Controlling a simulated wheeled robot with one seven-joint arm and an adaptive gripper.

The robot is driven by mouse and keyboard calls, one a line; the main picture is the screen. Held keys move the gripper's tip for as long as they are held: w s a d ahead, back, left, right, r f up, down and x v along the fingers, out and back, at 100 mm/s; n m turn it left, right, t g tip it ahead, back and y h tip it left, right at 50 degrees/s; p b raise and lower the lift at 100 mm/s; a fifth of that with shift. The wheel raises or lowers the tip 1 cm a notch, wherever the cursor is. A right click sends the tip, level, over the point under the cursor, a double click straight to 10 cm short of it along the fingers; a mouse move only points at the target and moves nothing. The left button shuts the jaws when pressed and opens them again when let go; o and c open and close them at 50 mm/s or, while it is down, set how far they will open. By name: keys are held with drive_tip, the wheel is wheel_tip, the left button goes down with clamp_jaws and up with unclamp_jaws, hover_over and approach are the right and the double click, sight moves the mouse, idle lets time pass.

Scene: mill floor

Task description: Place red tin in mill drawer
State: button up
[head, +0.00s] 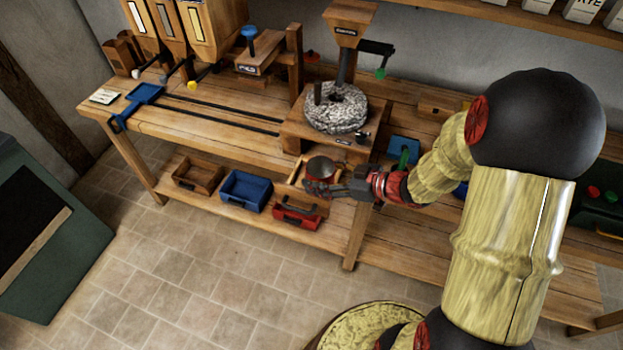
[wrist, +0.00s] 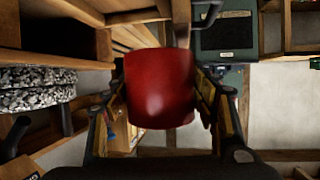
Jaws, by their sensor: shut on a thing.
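The red tin (wrist: 160,90) fills the middle of the wrist view, between the two fingers of my gripper (wrist: 160,105), which are shut on its sides. In the head view the red tin (head: 321,166) shows its dark round top, and my gripper (head: 318,188) comes to it from the right. The tin is just in front of and below the stone mill (head: 338,108). A pale wooden edge, apparently of the open mill drawer (head: 296,175), shows beside the tin. My gripper and the tin hide most of the drawer, so I cannot tell whether the tin is over or inside it.
A blue bin (head: 245,190), a wooden bin (head: 198,176) and a red box with a handle (head: 297,216) stand on the lower shelf. A crank with a green knob (head: 380,72) sticks out beside the mill. The tiled floor (head: 190,255) in front is clear.

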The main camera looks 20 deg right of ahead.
sight(317, 170)
drive_tip(key=w, duration=0.1)
drive_tip(key=w+f, duration=0.1)
drive_tip(key=w+f+b, duration=0.1)
drive_tip(key=w, duration=0.1)
drive_tip(key=w+f, duration=0.1)
drive_tip(key=w+f+b, duration=0.1)
drive_tip(key=f, duration=0.1)
drive_tip(key=w+f+b, duration=0.1)
drive_tip(key=shift+w+d+f, duration=0.25)
drive_tip(key=shift+w+f, duration=0.05)
drive_tip(key=shift+w, duration=0.1)
drive_tip(key=shift+w+f+b, duration=0.2)
drive_tip(key=shift+f+b, duration=0.35)
drive_tip(key=shift+f, duration=0.45)
drive_tip(key=shift+w+f+b, duration=0.2)
drive_tip(key=shift+f+b, duration=0.35)
drive_tip(key=shift+f, duration=0.4)
drive_tip(key=shift+f, duration=0.15)
drive_tip(key=o, duration=0.9)
drive_tip(key=shift+c, duration=0.2)
drive_tip(key=shift+o, duration=0.4)
